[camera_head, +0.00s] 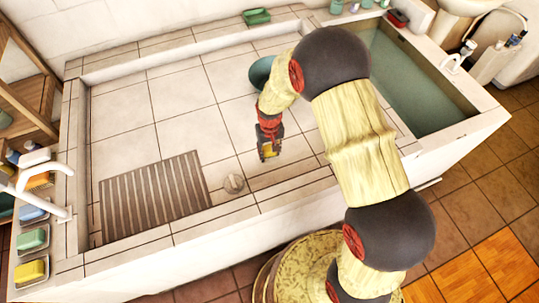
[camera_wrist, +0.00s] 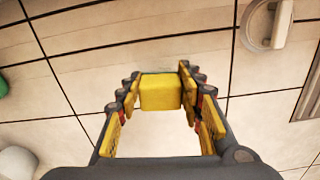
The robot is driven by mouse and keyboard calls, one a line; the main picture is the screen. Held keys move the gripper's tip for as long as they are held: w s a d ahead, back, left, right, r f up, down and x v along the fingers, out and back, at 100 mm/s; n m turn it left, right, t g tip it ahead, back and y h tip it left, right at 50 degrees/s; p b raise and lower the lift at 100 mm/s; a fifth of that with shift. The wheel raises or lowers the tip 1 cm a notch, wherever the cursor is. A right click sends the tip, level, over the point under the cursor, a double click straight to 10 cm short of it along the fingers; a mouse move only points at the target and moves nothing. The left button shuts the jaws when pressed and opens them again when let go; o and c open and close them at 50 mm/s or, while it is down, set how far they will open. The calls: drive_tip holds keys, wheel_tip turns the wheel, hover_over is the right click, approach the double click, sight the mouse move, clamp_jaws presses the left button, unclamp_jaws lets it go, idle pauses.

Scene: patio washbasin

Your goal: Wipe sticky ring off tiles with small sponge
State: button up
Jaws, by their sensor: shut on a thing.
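My gripper (camera_head: 268,153) hangs over the tiled floor of the basin (camera_head: 180,95), right of the middle. In the wrist view its fingers (camera_wrist: 160,95) are shut on a small yellow sponge (camera_wrist: 160,92), which sits between the fingertips. A bit of yellow shows at the gripper's tip in the head view. I cannot tell whether the sponge touches the tiles. The tiles (camera_wrist: 130,35) under it are pale with dark joints. I cannot make out a sticky ring in either view; the arm and gripper hide some tiles.
A teal bowl (camera_head: 261,72) is partly behind my arm. Sponges in dishes (camera_head: 31,271) and a white tap (camera_head: 40,195) line the left rim. Tiles at upper left are clear.

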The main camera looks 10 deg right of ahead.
drive_tip(key=shift+w+r+p, duration=0.25)
drive_tip(key=shift+r+p, duration=0.2)
drive_tip(key=shift+r, duration=0.4)
drive_tip(key=shift+s+r+p, duration=0.15)
drive_tip(key=shift+r+p, duration=0.8)
drive_tip(key=shift+r, duration=0.65)
drive_tip(key=shift+f, duration=0.1)
